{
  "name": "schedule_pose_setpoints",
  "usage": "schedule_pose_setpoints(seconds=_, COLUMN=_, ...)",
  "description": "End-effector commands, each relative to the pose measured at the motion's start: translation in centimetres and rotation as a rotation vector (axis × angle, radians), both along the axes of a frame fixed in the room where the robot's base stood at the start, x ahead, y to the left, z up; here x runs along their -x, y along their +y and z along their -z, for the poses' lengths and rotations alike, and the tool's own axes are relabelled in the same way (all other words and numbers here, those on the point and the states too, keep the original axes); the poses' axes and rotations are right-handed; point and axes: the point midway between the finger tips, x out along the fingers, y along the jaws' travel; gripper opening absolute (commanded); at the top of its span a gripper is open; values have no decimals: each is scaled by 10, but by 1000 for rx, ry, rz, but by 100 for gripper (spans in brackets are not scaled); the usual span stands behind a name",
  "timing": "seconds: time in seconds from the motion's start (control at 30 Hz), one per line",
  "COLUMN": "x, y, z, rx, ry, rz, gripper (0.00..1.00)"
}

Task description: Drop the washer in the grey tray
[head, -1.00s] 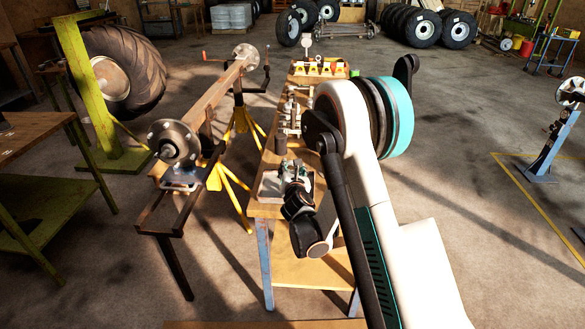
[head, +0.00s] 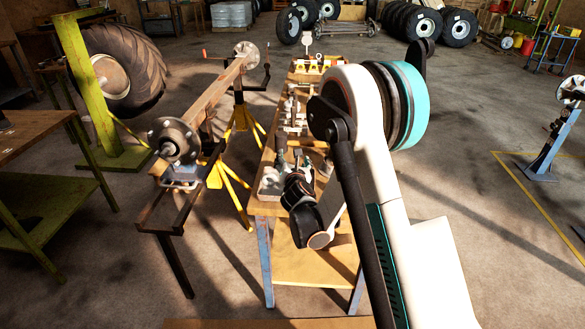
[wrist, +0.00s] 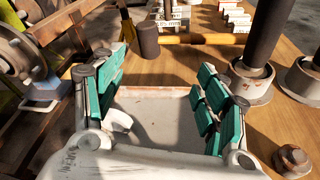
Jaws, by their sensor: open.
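The grey tray (wrist: 152,98) lies below and between my fingers in the wrist view. In the head view its pale rim shows at the near end of the wooden bench (head: 262,208). My gripper (wrist: 160,88) is open, its teal-padded fingers spread above the tray with nothing visible between the tips. It also shows over the tray in the head view (head: 290,162). A pale curved piece (wrist: 117,119) shows beside the left finger; I cannot tell whether it is the washer. I cannot make out the washer for certain in either view, and part of the tray is hidden by my gripper.
A rusty nut (wrist: 292,160) sits right of the tray. Two pale round bases with dark posts (wrist: 252,82) stand beyond it. A dark cylinder (wrist: 147,41) and a yellow bar (wrist: 200,38) lie behind. The axle hub (head: 174,140) is left of the bench.

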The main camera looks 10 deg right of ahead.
Motion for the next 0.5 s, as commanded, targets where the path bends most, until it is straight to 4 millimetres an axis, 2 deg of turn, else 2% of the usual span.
schedule_pose_setpoints(seconds=0.23, x=0, y=0, z=-44, rx=0, ry=0, rz=0, gripper=67)
schedule_pose_setpoints(seconds=0.5, x=0, y=0, z=-69, rx=0, ry=0, rz=0, gripper=67)
